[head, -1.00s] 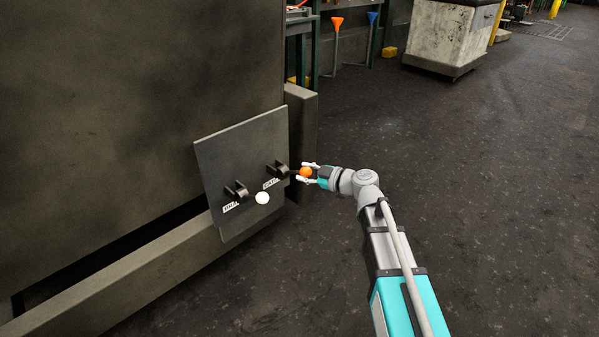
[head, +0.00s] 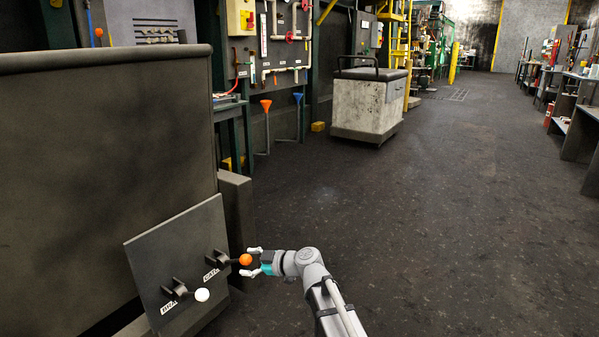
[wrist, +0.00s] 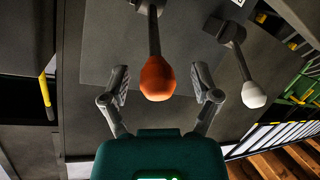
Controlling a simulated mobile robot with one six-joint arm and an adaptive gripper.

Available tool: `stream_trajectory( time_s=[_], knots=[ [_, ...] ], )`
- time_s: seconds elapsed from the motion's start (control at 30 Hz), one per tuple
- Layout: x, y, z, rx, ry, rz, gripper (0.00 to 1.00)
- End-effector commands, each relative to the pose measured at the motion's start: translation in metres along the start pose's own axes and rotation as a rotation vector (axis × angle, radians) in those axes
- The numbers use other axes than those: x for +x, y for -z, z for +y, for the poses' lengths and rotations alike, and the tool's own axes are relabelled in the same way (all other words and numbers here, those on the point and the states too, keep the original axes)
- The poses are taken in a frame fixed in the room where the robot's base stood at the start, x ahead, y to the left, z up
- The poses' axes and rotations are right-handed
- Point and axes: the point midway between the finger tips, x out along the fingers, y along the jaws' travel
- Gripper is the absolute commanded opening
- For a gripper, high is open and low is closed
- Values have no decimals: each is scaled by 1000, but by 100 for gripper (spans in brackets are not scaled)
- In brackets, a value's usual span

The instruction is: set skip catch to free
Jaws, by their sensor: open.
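A grey plate (head: 160,247) low on the machine's side carries two black levers. The right lever has an orange knob (head: 246,259), the left one a white knob (head: 202,295). My gripper (head: 255,262) is open at the orange knob. In the wrist view the orange knob (wrist: 157,78) lies between the two spread fingers, with gaps on both sides. The white knob (wrist: 254,95) is outside the fingers, to the right.
The large dark machine body (head: 100,150) rises behind the plate. A pale wheeled bin (head: 368,104) stands farther back. Orange (head: 265,104) and blue (head: 298,98) funnel-topped tools stand by the wall. The floor (head: 430,230) to the right is clear.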

Motion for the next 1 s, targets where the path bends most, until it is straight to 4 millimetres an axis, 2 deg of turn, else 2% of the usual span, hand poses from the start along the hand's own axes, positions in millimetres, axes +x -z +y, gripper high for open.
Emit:
stream_trajectory(
  time_s=[0.27,0.47,0.77,1.0],
  knots=[
    [-50,-5,-7,204,67,-179,79],
    [-96,-14,-17,408,89,-371,79],
    [-179,-27,-31,752,16,-703,79],
    [-256,-30,-42,1029,-150,-975,79]
  ],
)
